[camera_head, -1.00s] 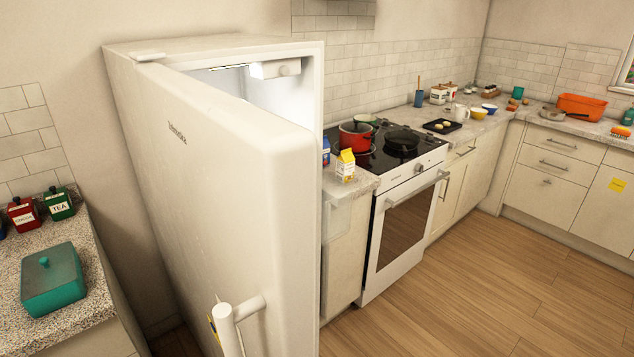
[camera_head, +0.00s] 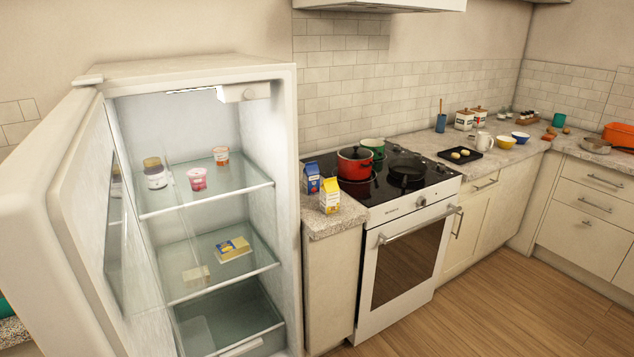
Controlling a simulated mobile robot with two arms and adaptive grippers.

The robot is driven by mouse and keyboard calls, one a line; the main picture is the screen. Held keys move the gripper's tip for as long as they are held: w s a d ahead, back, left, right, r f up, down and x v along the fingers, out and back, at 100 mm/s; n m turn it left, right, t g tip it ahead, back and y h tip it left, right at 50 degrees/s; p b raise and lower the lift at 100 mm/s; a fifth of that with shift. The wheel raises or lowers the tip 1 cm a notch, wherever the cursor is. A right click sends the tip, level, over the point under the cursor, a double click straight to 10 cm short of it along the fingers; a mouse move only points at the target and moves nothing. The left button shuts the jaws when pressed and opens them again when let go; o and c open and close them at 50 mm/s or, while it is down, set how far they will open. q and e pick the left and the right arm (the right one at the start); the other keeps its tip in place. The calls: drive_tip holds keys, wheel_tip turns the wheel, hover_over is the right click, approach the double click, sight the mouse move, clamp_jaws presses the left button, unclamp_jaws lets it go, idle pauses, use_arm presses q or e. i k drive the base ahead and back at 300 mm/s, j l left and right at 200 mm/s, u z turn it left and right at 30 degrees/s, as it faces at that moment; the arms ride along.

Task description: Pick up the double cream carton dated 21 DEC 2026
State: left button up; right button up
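Two small gable-top cartons stand upright on the counter between the fridge and the stove. One is yellow and white (camera_head: 330,196); the other is blue (camera_head: 312,179), just behind and left of it. Their print is too small to read, so I cannot tell whether either is double cream or bears the date 21 DEC 2026. A yellow-and-blue packet (camera_head: 233,249) lies on the middle shelf. Neither gripper shows.
The fridge door (camera_head: 70,220) stands open at the left. The stove (camera_head: 400,250) holds a red pot (camera_head: 355,163), a green pot (camera_head: 373,148) and a dark pan (camera_head: 406,172). The wooden floor (camera_head: 480,310) in front is clear.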

sight(311, 172)
drive_tip(key=u, duration=0.2)
drive_tip(key=i+l+u, duration=0.25)
drive_tip(key=u, duration=0.25)
drive_tip(key=i+l+u, duration=0.25)
drive_tip(key=l+u, duration=0.25)
drive_tip(key=j, duration=0.1)
